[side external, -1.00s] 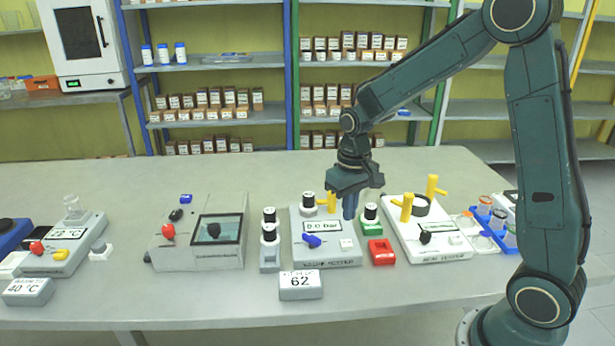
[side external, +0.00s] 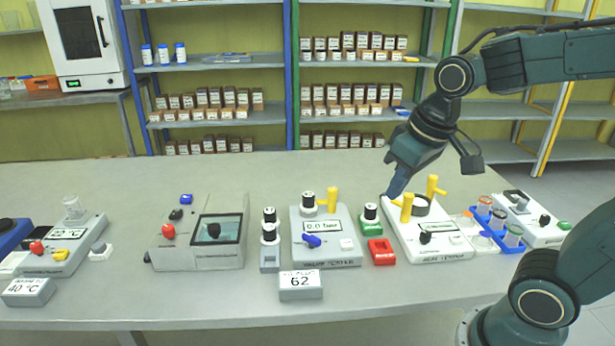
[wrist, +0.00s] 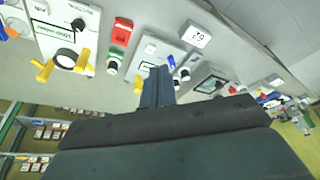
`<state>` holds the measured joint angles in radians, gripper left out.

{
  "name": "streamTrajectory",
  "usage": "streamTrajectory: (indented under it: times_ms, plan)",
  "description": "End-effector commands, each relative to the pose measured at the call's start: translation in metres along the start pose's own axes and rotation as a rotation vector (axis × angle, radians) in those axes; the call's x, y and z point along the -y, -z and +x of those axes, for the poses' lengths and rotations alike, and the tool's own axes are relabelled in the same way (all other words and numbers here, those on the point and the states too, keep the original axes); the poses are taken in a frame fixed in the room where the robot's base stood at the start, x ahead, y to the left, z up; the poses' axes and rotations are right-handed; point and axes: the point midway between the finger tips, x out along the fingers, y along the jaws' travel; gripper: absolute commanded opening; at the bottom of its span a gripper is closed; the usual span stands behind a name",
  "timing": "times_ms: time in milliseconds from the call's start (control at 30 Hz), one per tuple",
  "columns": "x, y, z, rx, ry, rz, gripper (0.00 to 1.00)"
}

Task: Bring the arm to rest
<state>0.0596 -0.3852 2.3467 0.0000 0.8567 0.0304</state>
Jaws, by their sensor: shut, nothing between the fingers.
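My gripper (side external: 396,184) is raised in the air in the side external view, tilted with its fingers pointing down and left. It is shut and empty. It appears over the gap between the vacuum station (side external: 327,240) and the white station with yellow handles (side external: 428,236). In the wrist view my gripper's fingers (wrist: 157,75) show closed together at the centre, with nothing between them. My upper arm reaches off the right edge of the side external view.
A green block with a black-capped vial (side external: 371,222) and a red block (side external: 381,252) stand between the stations. A blue rack with jars (side external: 497,228) is at right. A display reading 62 (side external: 300,284) stands in front. The bench behind is clear.

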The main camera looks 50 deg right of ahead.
Motion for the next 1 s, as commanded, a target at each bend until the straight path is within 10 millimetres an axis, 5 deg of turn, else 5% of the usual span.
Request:
streamTrajectory:
  times_ms: [500, 1000]
  plan:
    - [0.008, -0.061, -0.037, -0.156, 0.024, -0.078, 0.0]
    - [0.009, -0.066, -0.039, -0.168, 0.026, -0.085, 0.0]
